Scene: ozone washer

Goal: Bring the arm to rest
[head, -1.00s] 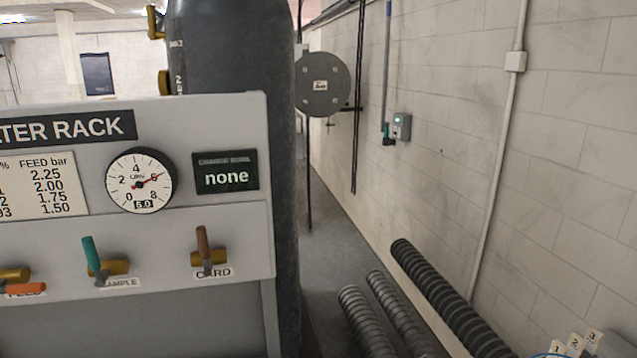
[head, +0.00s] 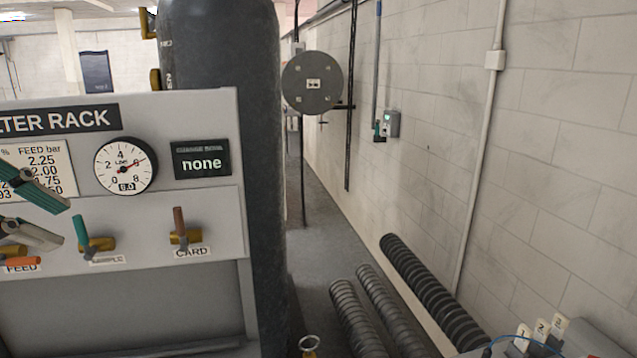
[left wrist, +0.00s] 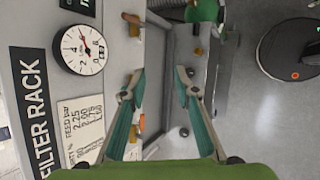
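My left gripper (head: 64,224) shows at the left edge of the head view, in front of the filter rack (head: 215,215). Its teal finger and grey finger are spread apart, with nothing between them. In the left wrist view the two fingers of the gripper (left wrist: 159,80) are also wide apart and empty, beside the rack's face. The rest of the left arm is outside the head view. My right gripper is in neither view.
The rack carries a round gauge (head: 125,166), a display reading "none" (head: 201,162), a teal sample lever (head: 80,233), a brown card lever (head: 179,225) and an orange feed lever (head: 22,264). A dark tank (head: 225,60) stands behind. Ribbed hoses (head: 430,290) lie at the right wall.

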